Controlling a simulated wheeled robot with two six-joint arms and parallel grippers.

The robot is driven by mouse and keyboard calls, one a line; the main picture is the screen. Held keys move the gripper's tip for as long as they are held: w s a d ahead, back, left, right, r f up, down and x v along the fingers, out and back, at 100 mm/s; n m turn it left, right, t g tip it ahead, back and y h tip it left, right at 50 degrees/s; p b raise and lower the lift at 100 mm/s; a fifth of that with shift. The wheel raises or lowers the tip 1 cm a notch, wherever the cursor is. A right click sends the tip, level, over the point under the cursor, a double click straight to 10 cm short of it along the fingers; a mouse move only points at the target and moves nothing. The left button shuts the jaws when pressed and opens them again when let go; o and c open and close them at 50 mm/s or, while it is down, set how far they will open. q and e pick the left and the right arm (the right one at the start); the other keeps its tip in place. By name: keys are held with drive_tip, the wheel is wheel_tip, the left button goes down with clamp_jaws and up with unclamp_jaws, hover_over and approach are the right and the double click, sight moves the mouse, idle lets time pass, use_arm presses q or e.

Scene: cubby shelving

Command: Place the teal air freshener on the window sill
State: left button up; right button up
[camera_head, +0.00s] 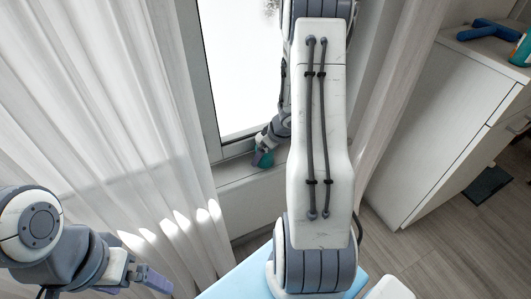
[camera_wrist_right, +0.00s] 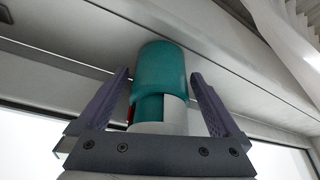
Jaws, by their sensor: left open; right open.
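The teal air freshener (camera_wrist_right: 162,72), a teal and white cylinder, is between the spread fingers of my right gripper (camera_wrist_right: 160,100) in the right wrist view. Gaps show between it and both fingers. In the head view, a small teal part of it (camera_head: 265,161) shows at the window sill (camera_head: 238,168), beside the right gripper (camera_head: 262,155). My right arm hides much of the sill, and whether the air freshener rests fully on it is hard to tell. My left gripper (camera_head: 150,279) is open and empty at the lower left, near the curtain.
White curtains (camera_head: 95,110) hang left and right of the window (camera_head: 240,70). A white cabinet (camera_head: 450,130) at the right carries a blue object (camera_head: 489,29) and a teal and white container (camera_head: 522,50). A light-blue surface (camera_head: 232,281) is at the bottom.

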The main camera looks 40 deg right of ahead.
drive_tip(key=p+v, duration=0.9)
drive_tip(key=v, duration=0.3)
drive_tip(key=shift+p, duration=0.3)
drive_tip(key=b+x, duration=0.9)
drive_tip(key=x, duration=0.3)
drive_tip(key=shift+b, duration=0.4)
drive_tip(key=shift+r+p, duration=0.8)
